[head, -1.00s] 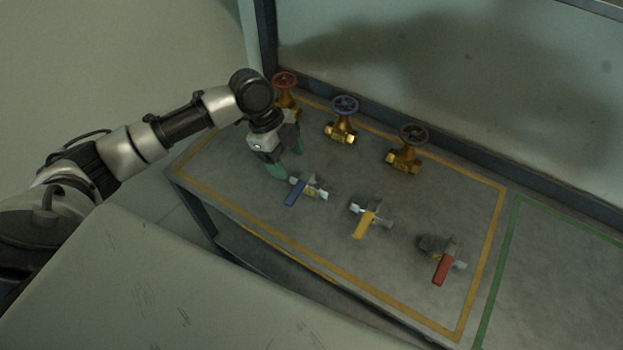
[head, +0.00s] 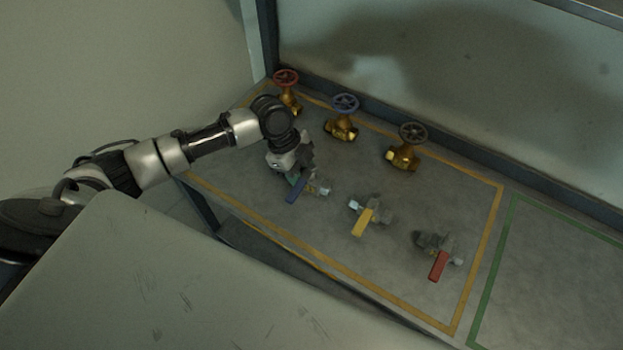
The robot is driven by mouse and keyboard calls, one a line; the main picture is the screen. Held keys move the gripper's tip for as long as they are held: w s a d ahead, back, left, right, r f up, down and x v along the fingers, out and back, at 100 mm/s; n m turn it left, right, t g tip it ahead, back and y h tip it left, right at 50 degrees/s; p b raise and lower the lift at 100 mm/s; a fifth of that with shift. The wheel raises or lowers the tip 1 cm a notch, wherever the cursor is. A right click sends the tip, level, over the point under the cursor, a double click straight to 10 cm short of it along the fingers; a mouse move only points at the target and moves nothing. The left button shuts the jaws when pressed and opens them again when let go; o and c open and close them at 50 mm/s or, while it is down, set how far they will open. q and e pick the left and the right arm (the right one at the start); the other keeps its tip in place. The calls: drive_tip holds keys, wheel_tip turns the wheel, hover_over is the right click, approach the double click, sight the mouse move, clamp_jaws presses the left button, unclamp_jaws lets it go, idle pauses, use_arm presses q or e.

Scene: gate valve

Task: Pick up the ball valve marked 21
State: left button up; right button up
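Three ball valves lie in a row on the bench: one with a blue handle (head: 296,190), one with a yellow handle (head: 363,222) and one with a red handle (head: 439,265). I cannot read the number 21 or any other marking on them. My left gripper (head: 303,178) is lowered right over the blue-handled valve, at its far side. Its fingertips are hidden behind its own body and the valve, so I cannot tell whether it is open or touching the valve. My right gripper is not in view.
Three brass gate valves stand behind, with a red wheel (head: 286,77), a blue wheel (head: 345,104) and a dark wheel (head: 413,133). A yellow line (head: 482,240) frames this area. A green-outlined area (head: 560,275) at the right is empty.

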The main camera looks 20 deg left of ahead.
use_arm(q)
clamp_jaws()
drive_tip(key=shift+r, duration=0.1)
drive_tip(key=shift+w+r, duration=0.1)
